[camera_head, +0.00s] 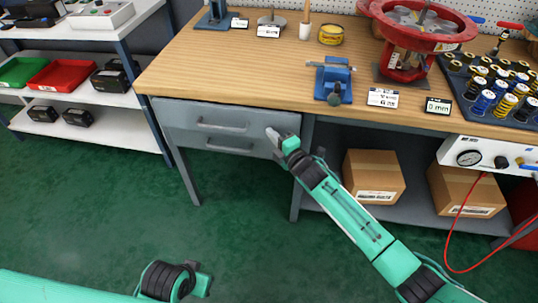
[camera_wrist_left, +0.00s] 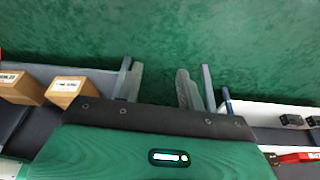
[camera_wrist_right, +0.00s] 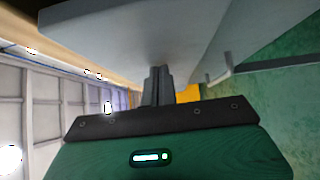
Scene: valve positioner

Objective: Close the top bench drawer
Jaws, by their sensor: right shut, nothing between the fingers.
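The top bench drawer (camera_head: 180,113) is a grey front with a bar handle, under the left part of the wooden bench top. From these views I cannot tell whether it sits flush. My right gripper (camera_head: 270,131) is shut and empty, its tips at the right part of the drawer front, right of the handle. In the right wrist view the shut fingers (camera_wrist_right: 157,72) reach up to a large grey panel (camera_wrist_right: 130,30); contact is unclear. My left gripper (camera_wrist_left: 161,88) is open and empty above the green floor, away from the drawer.
A lower drawer handle (camera_head: 228,147) shows beneath. Cardboard boxes (camera_head: 374,176) stand on the shelf under the bench at right. A blue vise (camera_head: 333,80) and a red valve (camera_head: 415,35) are on the bench top (camera_head: 240,60). A shelf rack (camera_head: 100,100) stands left; the floor between is clear.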

